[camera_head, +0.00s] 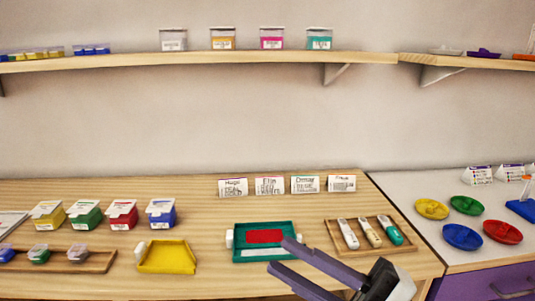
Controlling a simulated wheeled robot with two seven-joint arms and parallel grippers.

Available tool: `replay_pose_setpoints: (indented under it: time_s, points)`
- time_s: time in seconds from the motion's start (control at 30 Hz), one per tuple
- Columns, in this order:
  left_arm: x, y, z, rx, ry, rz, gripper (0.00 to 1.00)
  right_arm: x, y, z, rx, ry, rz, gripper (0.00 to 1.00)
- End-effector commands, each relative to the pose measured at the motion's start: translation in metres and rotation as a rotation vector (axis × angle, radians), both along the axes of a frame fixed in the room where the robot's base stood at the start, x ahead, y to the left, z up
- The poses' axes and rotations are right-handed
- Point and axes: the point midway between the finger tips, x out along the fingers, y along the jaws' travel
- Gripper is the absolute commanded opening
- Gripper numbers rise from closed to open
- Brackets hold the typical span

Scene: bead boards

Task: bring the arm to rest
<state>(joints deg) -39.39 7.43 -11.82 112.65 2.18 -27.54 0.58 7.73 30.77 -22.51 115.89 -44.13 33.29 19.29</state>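My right gripper (278,254) reaches in from the bottom right, its two long purple-grey fingers pointing left. The fingers are apart with nothing visible between them. The upper finger overlaps the front right part of a teal tray (291,226) in the picture; I cannot tell the height of the gap between them. A red panel (264,237) lies in the tray. My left gripper is not in view.
A wooden tray (408,246) with several handled tools lies right of the teal tray. A yellow scoop-shaped tray (167,258) and lidded boxes (122,215) stand left. Small cards (270,186) stand behind. Coloured dishes (462,237) sit on the right counter. Wall shelves run above.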

Motion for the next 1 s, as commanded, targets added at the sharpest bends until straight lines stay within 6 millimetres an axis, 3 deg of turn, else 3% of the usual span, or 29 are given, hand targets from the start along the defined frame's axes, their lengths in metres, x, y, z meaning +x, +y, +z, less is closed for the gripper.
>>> replay_pose_setpoints:
  time_s: [0.1, 0.2, 0.27, 0.37, 0.5, 0.6, 0.77, 1.0]
  points:
    - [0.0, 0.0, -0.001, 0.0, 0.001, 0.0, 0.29, 0.038, -0.04, -0.063, 0.223, 0.36, -0.257, 0.24]
    - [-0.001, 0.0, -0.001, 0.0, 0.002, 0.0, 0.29, 0.048, -0.07, -0.128, 0.317, 0.618, -0.433, 0.24]
    - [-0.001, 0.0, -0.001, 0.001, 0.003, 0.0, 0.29, 0.044, -0.084, -0.169, 0.349, 0.761, -0.518, 0.24]
    - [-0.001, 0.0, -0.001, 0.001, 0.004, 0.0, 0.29, 0.025, -0.103, -0.237, 0.383, 0.99, -0.647, 0.24]
    - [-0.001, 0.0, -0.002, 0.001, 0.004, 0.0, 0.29, -0.026, -0.117, -0.326, 0.393, 1.301, -0.795, 0.24]
    - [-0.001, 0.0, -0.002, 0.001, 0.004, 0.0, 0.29, -0.068, -0.12, -0.373, 0.388, 1.486, -0.864, 0.24]
    - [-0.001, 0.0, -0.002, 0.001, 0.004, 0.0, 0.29, -0.117, -0.118, -0.414, 0.371, 1.675, -0.923, 0.24]
    - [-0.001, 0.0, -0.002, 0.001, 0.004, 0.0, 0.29, -0.121, -0.118, -0.416, 0.37, 1.689, -0.927, 0.24]
